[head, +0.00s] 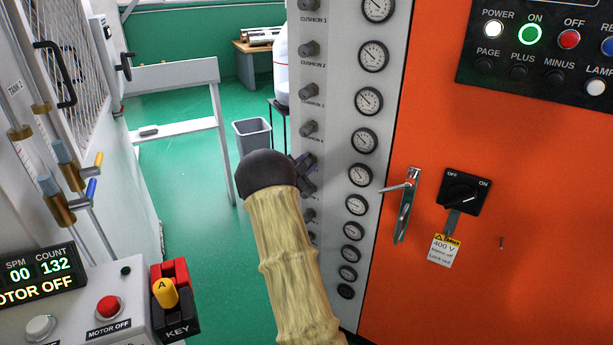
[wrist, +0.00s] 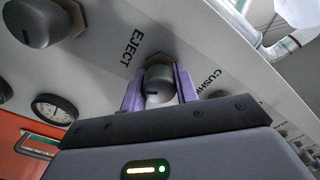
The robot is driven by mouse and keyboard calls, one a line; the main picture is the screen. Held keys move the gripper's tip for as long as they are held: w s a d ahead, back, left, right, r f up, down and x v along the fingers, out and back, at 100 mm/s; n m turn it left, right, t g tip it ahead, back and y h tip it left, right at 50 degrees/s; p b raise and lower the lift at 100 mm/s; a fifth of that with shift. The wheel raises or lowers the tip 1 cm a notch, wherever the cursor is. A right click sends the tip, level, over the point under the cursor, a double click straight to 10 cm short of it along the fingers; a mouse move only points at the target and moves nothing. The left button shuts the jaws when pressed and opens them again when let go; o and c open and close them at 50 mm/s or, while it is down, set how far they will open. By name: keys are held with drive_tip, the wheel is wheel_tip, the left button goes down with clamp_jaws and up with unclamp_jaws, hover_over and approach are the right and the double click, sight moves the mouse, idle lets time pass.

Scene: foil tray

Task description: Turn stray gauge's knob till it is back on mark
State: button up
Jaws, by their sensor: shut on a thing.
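My gripper (head: 307,170) is at the grey panel, partly hidden behind my own sleeved arm in the head view. In the wrist view its purple fingers (wrist: 160,88) are shut on a grey knob (wrist: 159,82), one finger on each side. The word EJECT is printed beside this knob. A column of round gauges (head: 360,174) runs down the panel to the right of the knobs. Their needles are too small for me to tell which one is off its mark. The wrist view shows one gauge (wrist: 55,108) at the left, seen at a slant.
Other knobs (head: 309,89) stand above the gripper, and a neighbouring knob (wrist: 32,22) is close in the wrist view. An orange cabinet with a door handle (head: 405,205) and rotary switch (head: 461,192) is right. A grey bin (head: 253,136) stands behind; green floor is open to the left.

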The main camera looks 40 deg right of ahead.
drive_tip(key=shift+a+f+m+b, duration=0.1)
drive_tip(key=shift+f+m+b, duration=0.15)
drive_tip(key=shift+m+b, duration=0.8)
drive_tip(key=o, duration=1)
drive_tip(key=shift+r, duration=0.15)
drive_tip(key=b+v, duration=0.1)
drive_tip(key=v, duration=1.6)
drive_tip(key=shift+s+a, duration=0.15)
idle(0.6)
